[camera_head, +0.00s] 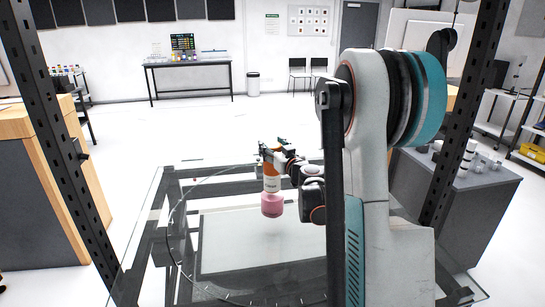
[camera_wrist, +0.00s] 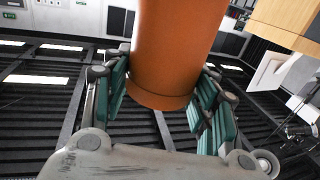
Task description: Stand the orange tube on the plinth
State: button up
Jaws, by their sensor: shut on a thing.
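The orange tube (camera_head: 271,168) has a pale, lettered band and looks upright in the head view. My gripper (camera_head: 272,151) is shut on it near its upper part, with the arm coming in from the right. In the wrist view the tube (camera_wrist: 172,50) runs between the two green-padded fingers (camera_wrist: 160,95), and its near end shows. A pink cylinder (camera_head: 272,205) lies directly below the tube in the head view. I cannot tell whether it is the plinth or part of the tube, or whether the two only overlap in the picture.
A glass-topped turntable frame (camera_head: 180,190) with a ring of marks lies beneath. Dark perforated posts (camera_head: 62,140) stand left and right. A wooden-topped cabinet (camera_head: 40,150) is at the left, a grey bench (camera_head: 455,210) at the right. Open floor lies beyond.

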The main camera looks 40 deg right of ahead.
jog(key=shift+f, duration=1.2)
jog(key=shift+f+b, duration=0.15)
jog(key=shift+b, duration=0.25)
jog(key=o, duration=1.6)
jog(key=shift+o, duration=0.2)
jog(key=s+a+p, duration=0.2)
jog(key=s, duration=0.9)
jog(key=shift+s, duration=0.4)
jog(key=shift+a, duration=0.1)
